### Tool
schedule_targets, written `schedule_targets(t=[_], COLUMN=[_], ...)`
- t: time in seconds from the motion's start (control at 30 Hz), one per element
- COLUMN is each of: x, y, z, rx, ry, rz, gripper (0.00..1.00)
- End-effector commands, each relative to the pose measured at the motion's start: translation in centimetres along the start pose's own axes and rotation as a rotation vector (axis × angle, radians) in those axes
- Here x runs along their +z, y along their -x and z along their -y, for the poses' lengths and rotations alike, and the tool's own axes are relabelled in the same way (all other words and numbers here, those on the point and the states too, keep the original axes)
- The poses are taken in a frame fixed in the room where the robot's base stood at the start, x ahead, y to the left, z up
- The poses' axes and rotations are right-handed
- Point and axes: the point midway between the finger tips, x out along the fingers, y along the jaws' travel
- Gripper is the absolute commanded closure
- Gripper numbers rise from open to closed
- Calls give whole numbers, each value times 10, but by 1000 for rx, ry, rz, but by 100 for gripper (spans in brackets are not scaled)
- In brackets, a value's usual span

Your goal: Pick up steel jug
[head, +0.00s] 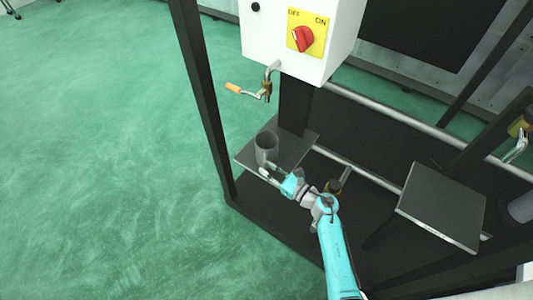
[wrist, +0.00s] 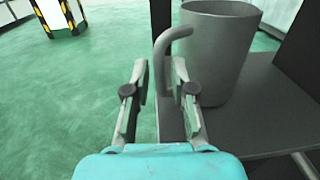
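The steel jug (head: 267,147) is a grey cylinder standing upright on a small dark shelf (head: 295,158) below the tap (head: 267,88). In the wrist view the jug (wrist: 222,50) stands at the upper right, with its curved handle (wrist: 168,62) pointing left. My gripper (wrist: 154,85) is open, with one finger on each side of the handle's lower part in the picture. I cannot tell whether a finger touches the handle. In the head view my gripper (head: 268,172) is small, just in front of the jug.
A white box (head: 300,38) with a red OFF/ON switch (head: 303,39) hangs above the shelf. A dark frame post (head: 202,100) rises at left. A second dark plate (head: 440,205) is at right. Green floor (head: 100,150) lies open at left.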

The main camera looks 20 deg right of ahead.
Motion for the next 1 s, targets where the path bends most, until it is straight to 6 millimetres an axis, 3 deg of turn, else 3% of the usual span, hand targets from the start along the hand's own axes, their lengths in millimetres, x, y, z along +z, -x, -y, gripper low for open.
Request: schedule_targets(t=[0.17, 0.43, 0.53, 1.0], x=[-1, -1, -1, 0], y=[-17, -19, -19, -19], z=[0, 0, 0, 0], rx=[1, 0, 0, 0], ry=[-1, -1, -1, 0], rz=[0, -1, -1, 0], gripper=[76, 76, 100, 100])
